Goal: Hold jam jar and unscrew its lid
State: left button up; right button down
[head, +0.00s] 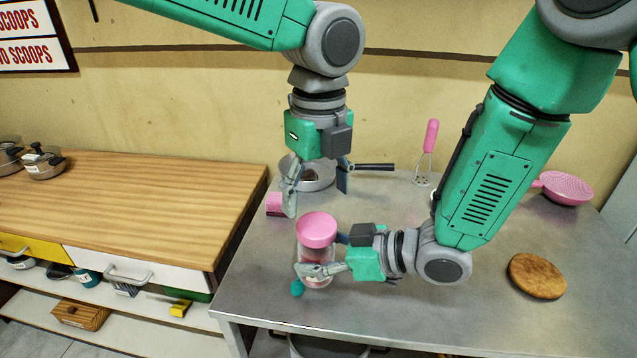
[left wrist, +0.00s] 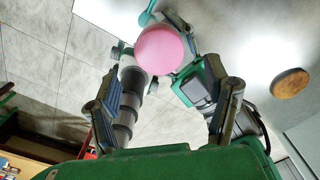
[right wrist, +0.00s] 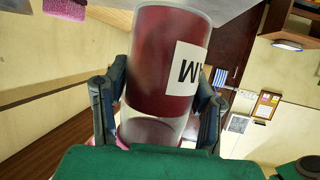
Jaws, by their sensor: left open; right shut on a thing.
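The jam jar (head: 318,258) stands upright near the front left edge of the metal table, with a pink lid (head: 317,229) on top. In the right wrist view the jar (right wrist: 165,60) shows dark red contents and a white label. My right gripper (head: 322,268) is shut on the jar's body from the right side. My left gripper (head: 317,195) points down, open and empty, above and behind the lid without touching it. In the left wrist view the lid (left wrist: 160,49) lies beyond the open fingers (left wrist: 165,112).
A pan (head: 312,177) with a dark handle stands behind my left gripper. A pink sponge (head: 275,204) and a small teal object (head: 297,288) are near the jar.

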aim_at(320, 223)
pick_arm(q)
jog(key=shift+f, duration=3.15)
jog(key=c, duration=1.2)
jog(key=n, duration=0.2)
jog(key=shift+n, duration=0.4)
jog(key=n, duration=0.4)
jog(key=shift+d+r+n, duration=0.1)
jog(key=shift+n, duration=0.3)
jog(key=n, duration=0.5)
jog(key=shift+d, duration=0.15)
jog(key=o, duration=1.3)
